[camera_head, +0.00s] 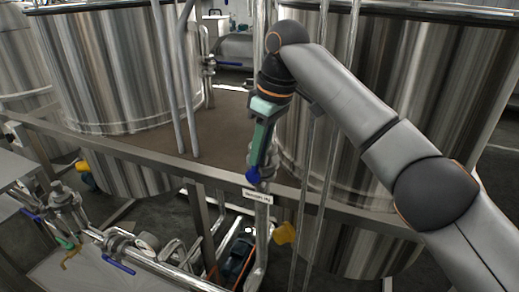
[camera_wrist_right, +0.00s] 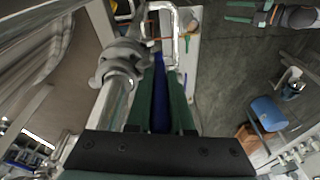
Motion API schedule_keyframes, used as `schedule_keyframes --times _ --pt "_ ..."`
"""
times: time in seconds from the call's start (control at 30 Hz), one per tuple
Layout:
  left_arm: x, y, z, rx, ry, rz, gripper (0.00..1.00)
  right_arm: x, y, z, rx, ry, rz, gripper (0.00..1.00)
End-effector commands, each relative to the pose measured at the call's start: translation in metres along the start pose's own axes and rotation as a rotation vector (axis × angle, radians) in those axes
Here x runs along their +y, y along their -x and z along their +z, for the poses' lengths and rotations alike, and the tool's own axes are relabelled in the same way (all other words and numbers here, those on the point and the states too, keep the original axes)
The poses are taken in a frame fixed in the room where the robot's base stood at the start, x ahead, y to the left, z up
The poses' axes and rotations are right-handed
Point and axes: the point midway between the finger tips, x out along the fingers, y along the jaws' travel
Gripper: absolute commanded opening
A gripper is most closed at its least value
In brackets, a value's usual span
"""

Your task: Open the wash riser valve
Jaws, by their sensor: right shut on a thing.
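My right gripper (camera_head: 258,152) reaches down between two steel tanks, with its green fingers pointing at the floor. The fingers are closed around a blue valve handle (camera_head: 252,175), whose end shows below the fingertips. In the right wrist view the blue handle (camera_wrist_right: 160,95) lies between the two green fingers. The valve's metal body (camera_wrist_right: 120,65) is just left of the fingers on a vertical pipe. A white label (camera_head: 257,196) sits on the riser pipe below the handle; its text is too small to read.
Large steel tanks stand left (camera_head: 110,70) and right (camera_head: 400,110) of my right arm. A steel frame rail (camera_head: 130,155) runs in front. Pipes with other blue handles (camera_head: 118,266) are at the lower left. A yellow part (camera_head: 284,233) is below right of the label.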

Motion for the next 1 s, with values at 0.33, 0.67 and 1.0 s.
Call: schedule_keyframes --times 0.33,0.67,1.0 --pt "0.0 0.0 0.001 -0.001 0.0 0.0 0.5 0.0 -0.001 0.0 -0.003 0.003 0.0 0.0" --pt "0.0 0.0 0.001 -0.001 -0.001 0.0 0.5 0.0 -0.001 0.0 -0.002 0.002 0.0 0.5" --pt "0.0 0.0 0.001 -0.001 -0.001 0.0 0.5 0.0 0.01 0.0 -0.001 0.001 0.001 0.5"
